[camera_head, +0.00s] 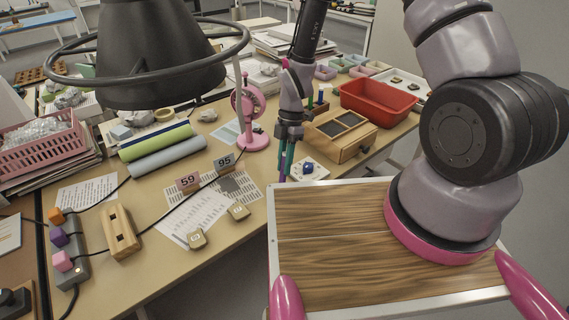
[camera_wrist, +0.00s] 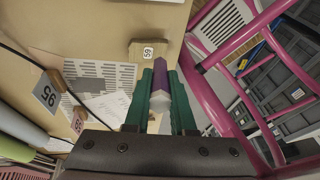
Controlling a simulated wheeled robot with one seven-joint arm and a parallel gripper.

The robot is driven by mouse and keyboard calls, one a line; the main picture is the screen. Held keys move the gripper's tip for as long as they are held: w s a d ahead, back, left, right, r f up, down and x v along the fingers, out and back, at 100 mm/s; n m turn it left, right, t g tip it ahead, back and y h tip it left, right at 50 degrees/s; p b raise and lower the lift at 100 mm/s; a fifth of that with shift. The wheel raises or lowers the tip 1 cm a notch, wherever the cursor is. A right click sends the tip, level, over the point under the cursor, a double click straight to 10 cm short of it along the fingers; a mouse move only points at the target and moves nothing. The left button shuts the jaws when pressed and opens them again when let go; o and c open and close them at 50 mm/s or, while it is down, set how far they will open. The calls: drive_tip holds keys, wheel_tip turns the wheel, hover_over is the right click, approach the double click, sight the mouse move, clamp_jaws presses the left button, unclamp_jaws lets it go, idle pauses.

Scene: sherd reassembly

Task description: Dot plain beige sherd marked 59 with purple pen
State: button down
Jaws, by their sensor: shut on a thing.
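My gripper (camera_head: 286,172) is shut on the purple pen, its teal fingers pointing down near the table's front edge. The purple pen (camera_wrist: 163,73) shows between the green fingers in the wrist view; its tip cannot be made out clearly. A plain beige sherd marked 59 (camera_wrist: 148,51) lies flat on the table beyond the fingertips in that view. In the head view two small beige sherds lie near the front edge, one to the right (camera_head: 238,211) and one to the left (camera_head: 196,238). Their marks are too small to read there. The pen appears apart from both.
Number blocks 59 (camera_head: 188,182) and 95 (camera_head: 224,163) stand behind the sherds by printed sheets (camera_head: 190,217). A black lamp (camera_head: 160,60) hangs at upper left. A wooden box (camera_head: 340,137) and red tray (camera_head: 380,101) stand right. A slotted wooden block (camera_head: 121,232) is left.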

sight(284, 156)
drive_tip(key=shift+f, duration=0.8)
idle(1.3)
drive_tip(key=shift+r, duration=3.5)
